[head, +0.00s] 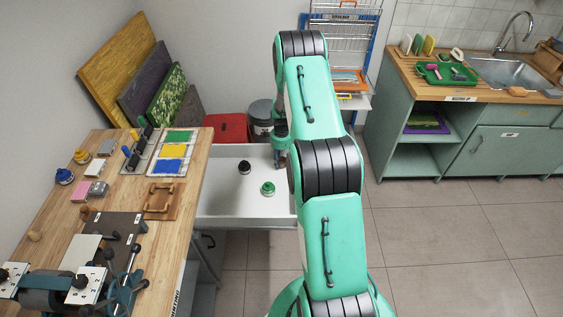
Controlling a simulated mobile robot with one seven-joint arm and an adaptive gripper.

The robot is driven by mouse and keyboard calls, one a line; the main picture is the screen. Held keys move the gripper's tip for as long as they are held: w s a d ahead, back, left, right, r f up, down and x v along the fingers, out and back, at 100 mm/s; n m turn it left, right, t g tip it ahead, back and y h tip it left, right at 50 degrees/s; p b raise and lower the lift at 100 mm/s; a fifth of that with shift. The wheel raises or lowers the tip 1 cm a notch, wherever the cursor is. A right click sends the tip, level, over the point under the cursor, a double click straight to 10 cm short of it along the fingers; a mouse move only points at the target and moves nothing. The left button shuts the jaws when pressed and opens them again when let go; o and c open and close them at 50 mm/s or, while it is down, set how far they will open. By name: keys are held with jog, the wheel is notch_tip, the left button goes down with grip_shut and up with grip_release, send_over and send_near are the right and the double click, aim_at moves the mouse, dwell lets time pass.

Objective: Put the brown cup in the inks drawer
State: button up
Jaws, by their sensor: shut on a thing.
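The open drawer (222,203) is a white tray pulled out beside the wooden workbench. A black ink pot (244,167) and a green ink pot (268,188) stand in it, with bare floor around them. My gripper (281,160) points down at the drawer's right back part, partly hidden by my arm. It is shut on a small dark thing, which I take for the brown cup; its shape and colour are hardly visible. No other brown cup shows. I cannot tell the height above the drawer floor.
The workbench (120,195) at left carries blue and yellow ink pots, colour slabs, rollers and a press. A red box (227,128) and a grey bin (262,118) stand behind the drawer. A sink counter (460,88) is at right. Tiled floor at right is clear.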

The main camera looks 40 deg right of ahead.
jog(key=shift+f, duration=0.1)
jog(key=o, duration=0.9)
notch_tip(320, 180, up, 12)
jog(key=shift+r+p, duration=0.1)
jog(key=shift+p, duration=0.65)
jog(key=shift+r, duration=0.1)
